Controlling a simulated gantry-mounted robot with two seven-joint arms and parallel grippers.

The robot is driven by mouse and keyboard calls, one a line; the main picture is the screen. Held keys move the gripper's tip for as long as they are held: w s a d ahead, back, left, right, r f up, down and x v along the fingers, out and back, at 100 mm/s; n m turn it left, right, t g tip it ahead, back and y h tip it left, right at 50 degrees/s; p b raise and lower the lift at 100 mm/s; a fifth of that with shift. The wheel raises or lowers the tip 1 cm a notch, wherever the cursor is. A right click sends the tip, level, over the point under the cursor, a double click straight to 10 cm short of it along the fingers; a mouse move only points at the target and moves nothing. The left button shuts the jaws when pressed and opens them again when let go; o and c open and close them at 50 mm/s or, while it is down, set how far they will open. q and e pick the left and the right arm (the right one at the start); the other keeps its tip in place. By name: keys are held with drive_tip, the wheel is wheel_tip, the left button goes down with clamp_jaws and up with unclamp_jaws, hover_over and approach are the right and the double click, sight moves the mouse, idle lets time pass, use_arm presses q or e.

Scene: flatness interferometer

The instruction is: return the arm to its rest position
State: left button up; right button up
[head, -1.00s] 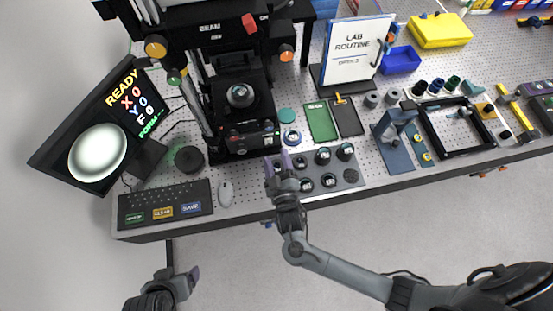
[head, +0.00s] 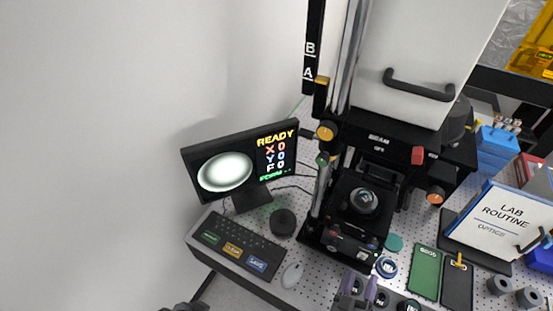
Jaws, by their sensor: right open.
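My right gripper (head: 358,289) shows at the bottom edge of the head view, its two purple fingers apart and nothing seen between them. It is over the near part of the bench, around the tray of round optics (head: 397,297), which is cut off by the frame. Whether it touches the tray cannot be told. The rest of the right arm is out of view. A dark part of my left arm (head: 186,306) just shows at the bottom edge, left of the bench; its fingers are not visible.
The interferometer (head: 375,145) stands behind the right gripper, with a round part (head: 364,201) on its stage. Green (head: 427,272) and black (head: 457,284) mats lie right.

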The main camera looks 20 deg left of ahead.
idle(0.3)
drive_tip(key=s+d+r+m+g+y+p, duration=0.1)
drive_tip(key=s+d+r+m+g+p, duration=0.2)
drive_tip(key=s+d+g+p, duration=0.3)
drive_tip(key=s+r+g+y, duration=0.1)
drive_tip(key=s+g, duration=0.1)
drive_tip(key=s, duration=0.2)
drive_tip(key=s+r+g+y, duration=0.1)
drive_tip(key=s+r+g, duration=0.1)
drive_tip(key=s, duration=0.3)
drive_tip(key=s+d+r+g+y, duration=0.1)
drive_tip(key=s+g, duration=0.3)
drive_tip(key=s, duration=0.1)
drive_tip(key=shift+r, duration=0.4)
